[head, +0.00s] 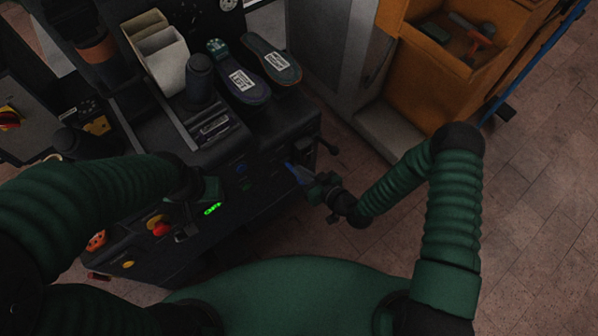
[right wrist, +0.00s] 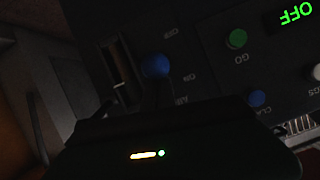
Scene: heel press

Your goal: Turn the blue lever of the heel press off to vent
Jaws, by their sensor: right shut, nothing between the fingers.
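The heel press (head: 262,150) is a black machine with a control panel on its front. Its blue lever (head: 292,172) is at the right end of the panel. In the right wrist view the lever's round blue knob (right wrist: 155,66) shows beside small white labels; its exact setting is unclear. My right gripper (head: 312,184) is shut and empty, close to the lever's right side; whether it touches is unclear. Its dark body (right wrist: 160,140) hides the panel below the knob in the wrist view.
A green OFF display (head: 212,209) is lit. A green button (right wrist: 236,39) and a blue button (right wrist: 257,98) are on the panel. A red knob (head: 160,228) is at the left. Two labelled soles (head: 242,82) lie on top. An orange bin (head: 455,40) stands back right.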

